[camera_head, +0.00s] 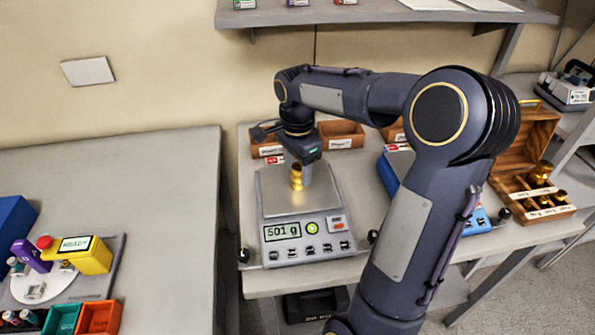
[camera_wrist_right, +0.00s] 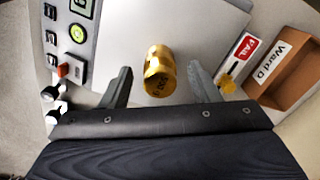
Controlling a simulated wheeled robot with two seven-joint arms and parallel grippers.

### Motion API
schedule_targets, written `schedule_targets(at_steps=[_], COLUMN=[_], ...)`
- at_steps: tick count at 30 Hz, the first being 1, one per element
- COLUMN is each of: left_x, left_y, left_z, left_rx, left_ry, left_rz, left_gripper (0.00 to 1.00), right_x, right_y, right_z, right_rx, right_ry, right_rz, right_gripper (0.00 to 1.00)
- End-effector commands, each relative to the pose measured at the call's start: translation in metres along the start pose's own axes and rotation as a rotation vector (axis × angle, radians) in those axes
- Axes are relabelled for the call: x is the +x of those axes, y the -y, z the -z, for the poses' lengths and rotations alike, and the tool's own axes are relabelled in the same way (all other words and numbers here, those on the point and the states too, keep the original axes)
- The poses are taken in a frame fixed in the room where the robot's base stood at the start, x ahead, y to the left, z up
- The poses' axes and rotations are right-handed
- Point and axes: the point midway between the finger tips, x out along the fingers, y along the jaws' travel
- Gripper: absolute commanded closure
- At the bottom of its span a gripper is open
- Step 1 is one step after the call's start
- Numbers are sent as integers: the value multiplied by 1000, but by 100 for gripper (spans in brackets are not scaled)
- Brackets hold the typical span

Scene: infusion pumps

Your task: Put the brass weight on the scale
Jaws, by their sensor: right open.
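The brass weight (camera_head: 296,178) stands upright on the scale's metal pan (camera_head: 272,200), whose display reads 501 g. My right gripper (camera_head: 300,170) is above the pan at the weight. In the right wrist view the brass weight (camera_wrist_right: 159,72) lies between my two spread fingers (camera_wrist_right: 160,88), with a visible gap on each side. The fingers look clear of it. The scale's pan (camera_wrist_right: 190,25) also fills the background there. My left gripper is out of view.
An open wooden case (camera_head: 530,165) with several brass weights stands at the right. Small bins (camera_head: 341,134) line the back, one labelled Ward D (camera_wrist_right: 290,65) beside a red FAIL tag (camera_wrist_right: 245,48). A blue device (camera_head: 390,172) is partly behind my arm. A yellow device (camera_head: 90,257) sits on the left table.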

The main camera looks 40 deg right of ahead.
Motion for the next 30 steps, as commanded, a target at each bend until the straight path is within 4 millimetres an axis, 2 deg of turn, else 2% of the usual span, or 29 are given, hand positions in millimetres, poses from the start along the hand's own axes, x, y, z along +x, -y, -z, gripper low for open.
schedule_targets(at_steps=[6, 12, 16, 22, 26, 30], left_x=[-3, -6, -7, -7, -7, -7], left_y=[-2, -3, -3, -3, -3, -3], left_z=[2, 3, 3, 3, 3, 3], left_rx=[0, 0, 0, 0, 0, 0], left_ry=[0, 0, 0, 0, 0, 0], left_rz=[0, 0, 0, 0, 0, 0], left_gripper=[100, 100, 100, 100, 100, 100], right_x=[-50, -86, -98, -104, -105, -97], right_y=[1, 0, 0, -4, -26, -74], right_z=[0, 0, 0, -2, -15, -45], right_rx=[1, 0, 0, -22, -183, -526], right_ry=[-1, 0, 1, 4, 27, 59], right_rz=[6, 2, 1, 8, 61, 192], right_gripper=[44, 44, 44, 44, 44, 44])
